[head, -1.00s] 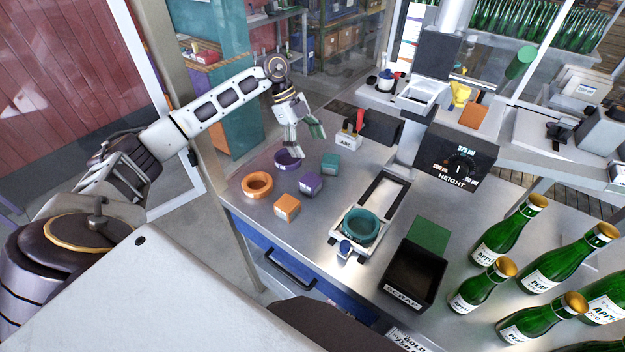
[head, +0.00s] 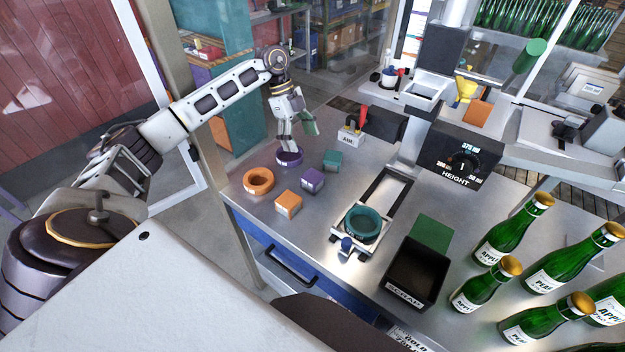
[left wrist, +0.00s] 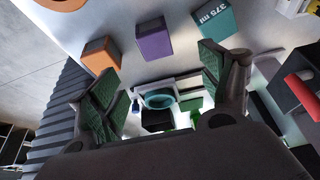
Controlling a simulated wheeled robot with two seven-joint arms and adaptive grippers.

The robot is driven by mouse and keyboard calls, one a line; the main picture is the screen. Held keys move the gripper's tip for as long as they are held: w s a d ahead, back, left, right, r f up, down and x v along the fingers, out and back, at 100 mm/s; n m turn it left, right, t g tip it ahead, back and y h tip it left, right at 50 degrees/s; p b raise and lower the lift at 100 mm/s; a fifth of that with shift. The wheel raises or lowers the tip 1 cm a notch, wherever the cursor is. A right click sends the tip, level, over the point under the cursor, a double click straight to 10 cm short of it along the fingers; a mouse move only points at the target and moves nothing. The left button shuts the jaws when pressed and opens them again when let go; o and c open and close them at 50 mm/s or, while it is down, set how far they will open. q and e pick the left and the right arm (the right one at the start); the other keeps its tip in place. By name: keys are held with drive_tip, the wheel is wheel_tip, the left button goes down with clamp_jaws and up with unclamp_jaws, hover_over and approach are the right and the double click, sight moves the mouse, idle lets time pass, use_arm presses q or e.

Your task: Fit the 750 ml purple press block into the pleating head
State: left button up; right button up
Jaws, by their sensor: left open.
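The purple press block (head: 313,180) is a small cube on the steel bench, between an orange block (head: 288,204) and a teal block (head: 332,160). It also shows in the left wrist view (left wrist: 153,40), apart from the fingers. A purple ring (head: 290,159) lies behind it. My left gripper (head: 293,142) is open and empty, above or close behind the purple ring; the exact gap is unclear. Its green-padded fingers show spread in the left wrist view (left wrist: 158,68). I cannot identify the pleating head with certainty. My right gripper is not seen.
An orange ring (head: 258,181) lies at the bench's left. A teal ring (head: 362,223) sits on the sliding carriage (head: 387,190). A black scrap bin (head: 415,275), a height dial box (head: 458,160) and several green bottles (head: 506,240) stand to the right.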

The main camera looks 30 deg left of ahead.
sight(308, 171)
use_arm(q)
drive_tip(key=shift+b+x, duration=2.45)
drive_tip(key=shift+x, duration=1.1)
drive_tip(key=shift+f, duration=0.15)
